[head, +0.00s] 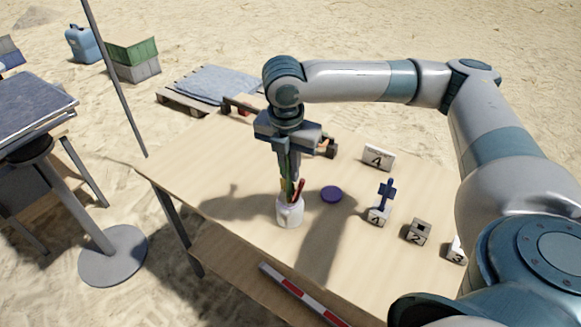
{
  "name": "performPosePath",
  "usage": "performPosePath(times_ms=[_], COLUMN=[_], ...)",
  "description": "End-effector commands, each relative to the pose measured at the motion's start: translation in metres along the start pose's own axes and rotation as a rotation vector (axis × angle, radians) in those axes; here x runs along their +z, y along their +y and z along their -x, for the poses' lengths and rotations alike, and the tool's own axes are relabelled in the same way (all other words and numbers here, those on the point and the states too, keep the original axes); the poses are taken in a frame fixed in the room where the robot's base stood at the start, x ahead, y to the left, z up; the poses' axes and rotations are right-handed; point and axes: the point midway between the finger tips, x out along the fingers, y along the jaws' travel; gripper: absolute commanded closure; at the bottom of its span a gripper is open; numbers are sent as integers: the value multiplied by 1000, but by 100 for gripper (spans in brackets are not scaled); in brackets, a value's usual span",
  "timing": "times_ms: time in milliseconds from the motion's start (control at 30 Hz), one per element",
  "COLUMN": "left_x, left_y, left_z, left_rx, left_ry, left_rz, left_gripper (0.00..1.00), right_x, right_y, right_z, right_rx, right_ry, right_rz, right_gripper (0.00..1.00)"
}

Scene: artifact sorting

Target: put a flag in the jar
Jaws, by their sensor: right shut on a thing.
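A small white jar (289,213) stands upright on the wooden table, left of its middle. Several thin colored pieces, red, yellow and green, show at its mouth; they look like flags (299,188). My right gripper (289,171) points down right above the jar and is shut on a thin green piece that looks like a flag. Its lower end reaches the jar's mouth; how deep it sits is hidden among the other pieces. My left gripper is not in view.
A purple disc (331,194) lies right of the jar.

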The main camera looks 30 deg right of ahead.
Motion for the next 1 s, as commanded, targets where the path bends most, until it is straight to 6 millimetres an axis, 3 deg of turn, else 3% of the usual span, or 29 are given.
performPosePath(times_ms=[33, 500, 967, 1000], left_x=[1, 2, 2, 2], left_y=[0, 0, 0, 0], left_z=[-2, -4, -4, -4], left_rx=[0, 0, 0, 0], left_ry=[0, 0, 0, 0], left_rz=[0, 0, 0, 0], left_gripper=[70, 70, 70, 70], right_x=[-4, -7, -5, -5], right_y=[-4, -6, -4, -4], right_z=[-9, -24, -24, -24], right_rx=[-18, -24, -16, -15], right_ry=[8, 13, 8, 8], right_rz=[4, 5, 3, 3], right_gripper=[100, 100, 100, 87])
